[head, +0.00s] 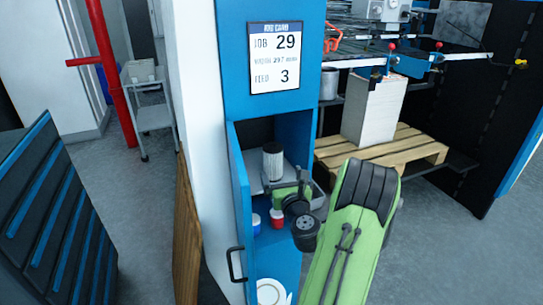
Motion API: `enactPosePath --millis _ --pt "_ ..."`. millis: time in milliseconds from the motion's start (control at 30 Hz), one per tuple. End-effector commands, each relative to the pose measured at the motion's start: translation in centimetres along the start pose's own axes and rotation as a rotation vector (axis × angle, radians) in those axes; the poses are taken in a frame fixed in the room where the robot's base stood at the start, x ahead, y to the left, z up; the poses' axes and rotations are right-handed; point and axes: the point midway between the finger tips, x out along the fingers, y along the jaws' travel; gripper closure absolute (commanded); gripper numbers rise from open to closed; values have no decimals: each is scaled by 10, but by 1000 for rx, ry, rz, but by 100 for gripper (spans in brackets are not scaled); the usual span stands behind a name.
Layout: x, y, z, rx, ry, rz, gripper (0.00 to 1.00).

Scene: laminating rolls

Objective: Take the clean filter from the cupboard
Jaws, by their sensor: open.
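The blue cupboard (232,88) stands in the middle of the head view, with its door (240,205) swung open to the left. A white pleated filter with a dark top (273,163) stands upright on the upper shelf inside. My green and black arm reaches in from the lower right. My gripper (274,184) is at the cupboard opening, just below and in front of the filter. Its fingers are small and partly hidden, and the filter's base is partly covered. It is open; I cannot tell whether it touches the filter.
Lower in the cupboard are a red-and-white container (277,218), a blue one (256,223) and white round items (270,292). A grey bin edge (318,196) shows beside my arm. A pallet with a paper stack (375,112) stands right. A wooden board (187,235) leans left.

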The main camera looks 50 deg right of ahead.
Motion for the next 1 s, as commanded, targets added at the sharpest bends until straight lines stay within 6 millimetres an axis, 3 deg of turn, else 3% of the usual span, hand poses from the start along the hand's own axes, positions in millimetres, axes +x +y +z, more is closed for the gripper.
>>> enactPosePath --millis 33,200,600,700,900,1000 --pt "14 2 9 -2 -1 6 3" --pt "55 2 9 -2 -3 3 3" --pt "117 2 3 -1 -2 3 3" --pt "126 2 2 1 -1 1 3" --pt "128 1 1 1 1 -1 3" --pt "127 1 1 1 1 -1 17"
